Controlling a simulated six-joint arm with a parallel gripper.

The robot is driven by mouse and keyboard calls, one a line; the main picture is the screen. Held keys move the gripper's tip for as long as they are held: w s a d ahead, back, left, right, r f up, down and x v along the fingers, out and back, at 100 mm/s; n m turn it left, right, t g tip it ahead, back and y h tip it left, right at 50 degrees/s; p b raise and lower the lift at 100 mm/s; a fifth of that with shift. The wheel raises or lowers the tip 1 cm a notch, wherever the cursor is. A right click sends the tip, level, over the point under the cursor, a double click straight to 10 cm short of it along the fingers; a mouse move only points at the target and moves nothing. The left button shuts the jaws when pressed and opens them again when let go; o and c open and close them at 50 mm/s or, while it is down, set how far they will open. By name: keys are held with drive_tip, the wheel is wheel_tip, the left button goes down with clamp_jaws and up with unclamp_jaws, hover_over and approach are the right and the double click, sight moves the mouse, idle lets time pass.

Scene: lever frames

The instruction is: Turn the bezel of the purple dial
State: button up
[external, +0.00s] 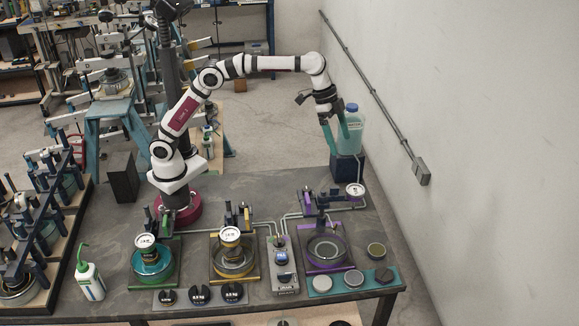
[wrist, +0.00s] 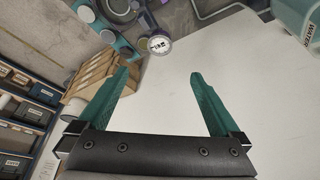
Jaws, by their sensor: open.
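The purple dial (external: 355,190) is a small round white-faced gauge near the back right of the dark bench, beside the purple-framed station (external: 325,248). In the wrist view the dial (wrist: 159,44) shows its pale face and a purplish rim, beyond the fingertips and near the top middle. My gripper (external: 340,146) has two teal fingers and hangs high above the bench's back right, in front of the water jug in the picture. In the wrist view my gripper (wrist: 160,76) is open with nothing between its fingers. It is apart from the dial.
A water jug (external: 351,128) with a blue cap stands on a dark blue block (external: 348,169) behind the dial. Teal (external: 152,265) and yellow (external: 235,258) stations with their own gauges stand left. Round discs (external: 354,278) lie at the front right. A wall (external: 480,120) bounds the right.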

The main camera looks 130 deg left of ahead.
sight(355, 189)
drive_tip(key=shift+m, duration=0.5)
drive_tip(key=x, duration=1.5)
drive_tip(key=shift+w+f, duration=0.2)
drive_tip(key=shift+f, duration=0.1)
drive_tip(key=shift+c, duration=0.3)
drive_tip(key=c, duration=1.2)
drive_tip(key=shift+d+n, duration=0.1)
drive_tip(key=shift+n, duration=0.7)
drive_tip(key=shift+c, duration=0.3)
drive_tip(key=o, duration=1.3)
